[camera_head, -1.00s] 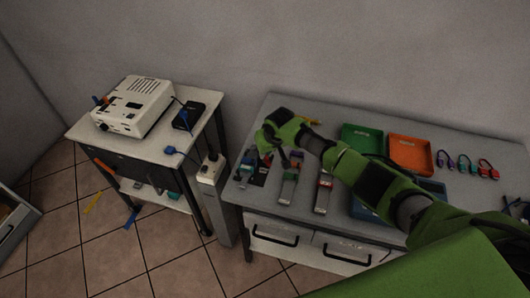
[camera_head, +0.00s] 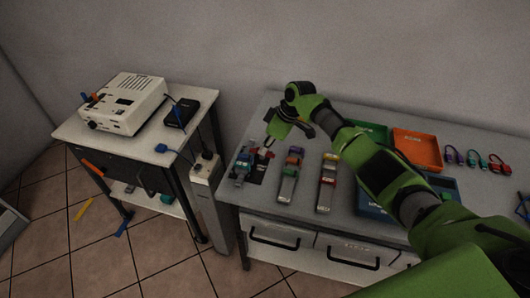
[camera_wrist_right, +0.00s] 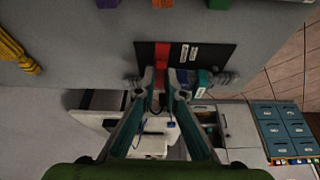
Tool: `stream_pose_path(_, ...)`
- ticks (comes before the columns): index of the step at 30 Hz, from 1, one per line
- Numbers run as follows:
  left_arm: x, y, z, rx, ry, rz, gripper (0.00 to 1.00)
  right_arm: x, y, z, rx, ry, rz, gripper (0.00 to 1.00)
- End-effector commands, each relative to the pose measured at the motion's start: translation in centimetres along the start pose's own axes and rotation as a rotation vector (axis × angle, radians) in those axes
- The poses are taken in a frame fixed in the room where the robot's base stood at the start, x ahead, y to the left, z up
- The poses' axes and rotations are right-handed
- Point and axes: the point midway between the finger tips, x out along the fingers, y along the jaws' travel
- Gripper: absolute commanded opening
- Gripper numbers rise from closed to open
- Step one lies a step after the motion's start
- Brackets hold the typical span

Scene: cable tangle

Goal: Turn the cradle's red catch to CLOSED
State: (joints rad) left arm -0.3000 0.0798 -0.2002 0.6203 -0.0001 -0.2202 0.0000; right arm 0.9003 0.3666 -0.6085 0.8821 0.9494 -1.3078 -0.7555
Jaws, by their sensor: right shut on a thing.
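The red catch (camera_wrist_right: 161,52) lies on a black plate (camera_wrist_right: 209,49) with small white labels in the right wrist view. The lettering is too small to read. My right gripper (camera_wrist_right: 161,78) is shut on the red catch, one finger on each side of it. A teal and blue piece (camera_wrist_right: 204,82) sits beside the right finger, next to grey parts of the cradle. In the head view my right gripper (camera_head: 270,146) points down over the black plate (camera_head: 258,173) at the bench's left end. The teal and blue piece (camera_head: 243,164) is left of it. My left gripper is out of view.
Two grey racks with coloured blocks (camera_head: 289,180) (camera_head: 326,186) stand right of the plate. Green and orange trays (camera_head: 416,147) and a blue tray lie under and behind my arm. Coloured cables (camera_head: 474,159) lie far right. A white device (camera_head: 127,104) stands on the left cart.

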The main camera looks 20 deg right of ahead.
Motion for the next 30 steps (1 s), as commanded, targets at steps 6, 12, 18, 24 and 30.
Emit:
stream_pose_path(6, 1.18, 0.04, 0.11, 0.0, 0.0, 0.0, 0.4, 0.14, 0.1, 0.07, -0.059, -0.001, -0.024, 0.0)
stream_pose_path(12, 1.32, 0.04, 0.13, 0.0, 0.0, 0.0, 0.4, 0.05, 0.08, 0.1, -0.077, -0.003, -0.032, 0.0)
stream_pose_path(18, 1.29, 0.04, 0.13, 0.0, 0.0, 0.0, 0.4, 0.02, 0.07, 0.09, -0.079, -0.004, -0.032, 0.0)
stream_pose_path(24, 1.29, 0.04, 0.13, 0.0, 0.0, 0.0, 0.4, 0.03, 0.07, 0.09, -0.078, -0.003, -0.032, 0.26)
stream_pose_path(30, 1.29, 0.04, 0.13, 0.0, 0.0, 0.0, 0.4, 0.02, 0.08, 0.05, -0.077, -0.002, -0.032, 0.26)
